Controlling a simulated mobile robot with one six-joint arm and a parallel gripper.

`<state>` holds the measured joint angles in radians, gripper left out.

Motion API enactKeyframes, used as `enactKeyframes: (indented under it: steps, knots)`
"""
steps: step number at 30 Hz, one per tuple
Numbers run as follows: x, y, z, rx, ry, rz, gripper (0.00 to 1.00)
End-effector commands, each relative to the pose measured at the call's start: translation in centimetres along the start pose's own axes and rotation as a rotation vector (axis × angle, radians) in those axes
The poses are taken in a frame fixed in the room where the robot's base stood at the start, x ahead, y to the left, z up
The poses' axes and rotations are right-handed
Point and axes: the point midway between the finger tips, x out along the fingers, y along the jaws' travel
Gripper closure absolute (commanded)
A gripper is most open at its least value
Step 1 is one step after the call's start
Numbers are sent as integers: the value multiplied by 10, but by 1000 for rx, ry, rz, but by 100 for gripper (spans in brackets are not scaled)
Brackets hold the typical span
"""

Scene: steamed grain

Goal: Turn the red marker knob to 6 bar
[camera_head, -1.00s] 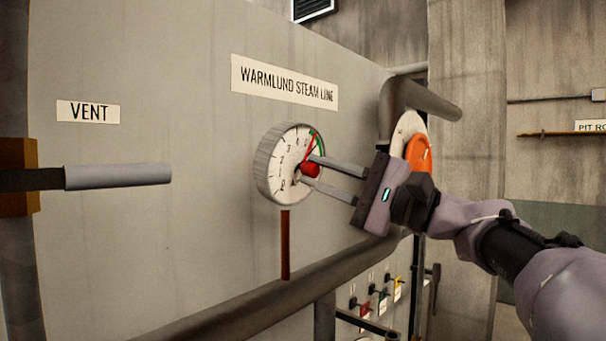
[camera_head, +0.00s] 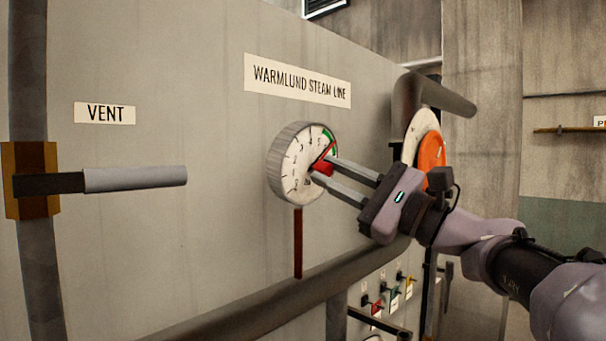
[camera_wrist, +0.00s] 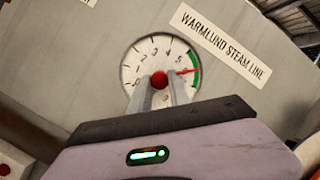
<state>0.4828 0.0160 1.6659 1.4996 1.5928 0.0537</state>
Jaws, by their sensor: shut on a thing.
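The round white gauge (camera_head: 287,177) sits on the grey panel, with a green arc at its upper right. Its red knob (camera_head: 325,169) is at the dial centre. My gripper (camera_head: 323,168) is shut on the knob, one finger on each side, and partly hides it and the lower dial. In the wrist view the knob (camera_wrist: 160,79) shows between the fingertips. The thin red marker (camera_wrist: 185,72) points right, past the 5 and into the green arc (camera_wrist: 194,60). I cannot read the exact value under it.
A grey lever handle (camera_head: 135,179) sticks out at the left below the VENT label (camera_head: 105,113). A thick pipe (camera_head: 285,297) runs below the gauge. An orange disc (camera_head: 431,150) and a bent pipe (camera_head: 408,95) are close behind my gripper.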

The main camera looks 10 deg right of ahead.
Motion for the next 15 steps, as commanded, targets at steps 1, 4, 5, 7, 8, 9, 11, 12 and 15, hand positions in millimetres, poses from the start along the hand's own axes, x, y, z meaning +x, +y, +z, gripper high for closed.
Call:
enactKeyframes:
  steps: [1,4,5,7,8,9,11,12,15]
  knots:
    - [0,1,-1,1,3,1,100]
    - [0,1,-1,1,3,1,100]
    - [0,1,-1,1,3,1,100]
    - [0,1,-1,1,3,1,100]
    - [0,1,-1,1,3,2,100]
    - [0,1,-1,1,3,1,69]
    - [0,1,-1,1,2,1,58]
    - [0,1,-1,0,2,1,55]
    - [0,0,-1,0,2,1,55]
